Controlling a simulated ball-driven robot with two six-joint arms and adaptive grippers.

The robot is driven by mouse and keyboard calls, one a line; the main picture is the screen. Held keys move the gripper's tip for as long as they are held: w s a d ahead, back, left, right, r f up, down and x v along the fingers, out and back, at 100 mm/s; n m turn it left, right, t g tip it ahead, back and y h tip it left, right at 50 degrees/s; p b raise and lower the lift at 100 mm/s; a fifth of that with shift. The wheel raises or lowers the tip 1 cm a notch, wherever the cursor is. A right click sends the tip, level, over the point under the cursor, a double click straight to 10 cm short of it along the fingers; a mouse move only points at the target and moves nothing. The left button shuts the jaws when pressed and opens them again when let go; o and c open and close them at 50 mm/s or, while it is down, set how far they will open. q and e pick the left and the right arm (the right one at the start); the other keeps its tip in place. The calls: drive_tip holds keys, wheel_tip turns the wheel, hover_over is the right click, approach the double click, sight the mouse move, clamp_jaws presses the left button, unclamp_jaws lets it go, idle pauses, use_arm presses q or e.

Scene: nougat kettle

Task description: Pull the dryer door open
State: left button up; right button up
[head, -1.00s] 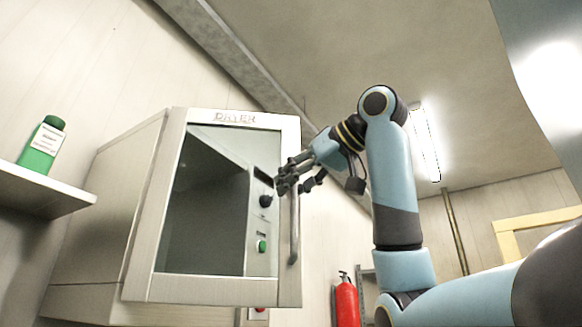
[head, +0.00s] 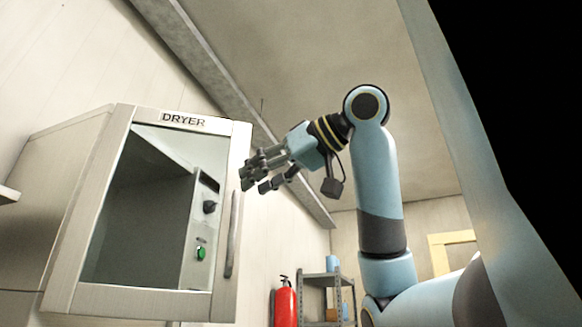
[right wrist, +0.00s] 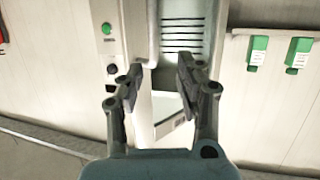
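The dryer door (head: 114,200) is a pale frame around a dark window, with a "DRYER" label above it. It appears to stand ajar, since the control panel (right wrist: 110,45) shows uncovered in the right wrist view. The upright door handle (head: 232,235) is on its right edge. My right gripper (head: 254,176) is by the handle's upper end, slightly to its right, with fingers apart. In the right wrist view the gripper (right wrist: 160,75) is open, with nothing clearly held; a pale frame edge (right wrist: 146,115) shows behind the fingers. My left gripper is not in view.
A black knob (head: 209,207) and green button (head: 201,253) show through the window. A red fire extinguisher (head: 285,305) and a grey shelf rack (head: 325,280) stand right of the dryer. Green bottles (right wrist: 258,52) show in the upside-down wrist view.

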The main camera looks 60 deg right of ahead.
drive_tip(key=s, duration=0.6)
drive_tip(key=shift+s+a, duration=0.25)
drive_tip(key=shift+s, duration=0.15)
drive_tip(key=shift+w, duration=0.1)
drive_tip(key=shift+c, duration=0.2)
